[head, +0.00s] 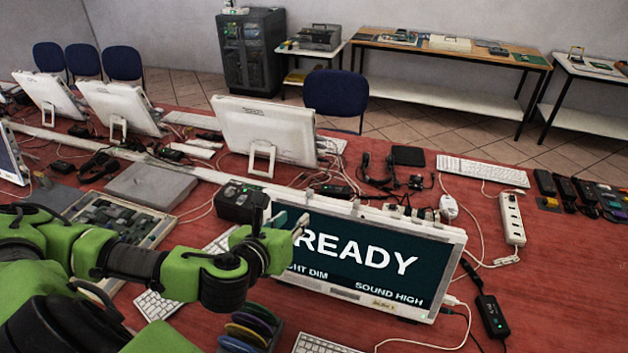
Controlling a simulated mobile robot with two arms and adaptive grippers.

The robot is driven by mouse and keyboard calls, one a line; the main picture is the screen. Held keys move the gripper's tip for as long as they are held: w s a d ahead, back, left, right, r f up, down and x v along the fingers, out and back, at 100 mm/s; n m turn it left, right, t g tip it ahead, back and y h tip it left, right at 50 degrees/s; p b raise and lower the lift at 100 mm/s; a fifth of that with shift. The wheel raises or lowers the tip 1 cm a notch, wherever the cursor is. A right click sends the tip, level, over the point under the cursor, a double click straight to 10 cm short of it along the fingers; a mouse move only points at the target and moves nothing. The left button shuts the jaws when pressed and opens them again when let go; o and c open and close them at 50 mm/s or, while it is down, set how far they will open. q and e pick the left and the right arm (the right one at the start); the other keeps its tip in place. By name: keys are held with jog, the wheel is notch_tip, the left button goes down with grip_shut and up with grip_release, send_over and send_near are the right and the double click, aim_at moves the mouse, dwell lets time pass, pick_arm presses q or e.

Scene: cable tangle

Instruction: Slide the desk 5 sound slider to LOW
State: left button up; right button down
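The screen (375,250) stands on the red table and reads "READY". Its lower line reads "SOUND HIGH" on the right and a partly covered "...GHT DIM" on the left. Several small pale parts (416,213) sit along its top edge; I cannot tell which, if any, is the sound slider. No "desk 5" label is readable. My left gripper (291,222) is in front of the screen's upper left corner. Its two pale fingertips look apart with nothing between them; I cannot tell whether they touch the screen. My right gripper is out of view.
A black box (241,202) stands just behind my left gripper. A rack of coloured discs (250,328) is below my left forearm. A power strip (512,219), a black adapter (491,316) and loose cables lie right of the screen. The red table at lower right is mostly clear.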

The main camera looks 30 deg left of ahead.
pick_arm(q)
jog(key=r+m, duration=0.1)
jog(key=r, duration=0.1)
jog(key=b, duration=0.8)
send_near(308, 192)
jog(key=f, duration=0.1)
jog(key=shift+m, duration=0.3)
jog(key=x, duration=0.2)
jog(key=p+x, duration=0.1)
jog(key=x, duration=0.2)
jog(key=p+x, duration=0.1)
jog(key=x, duration=0.1)
jog(key=shift+w+r, duration=0.25)
jog(key=shift+w, duration=0.15)
jog(key=shift+w+a+f, duration=0.15)
jog(key=shift+w+f, duration=0.1)
jog(key=shift+w, duration=0.25)
grip_shut()
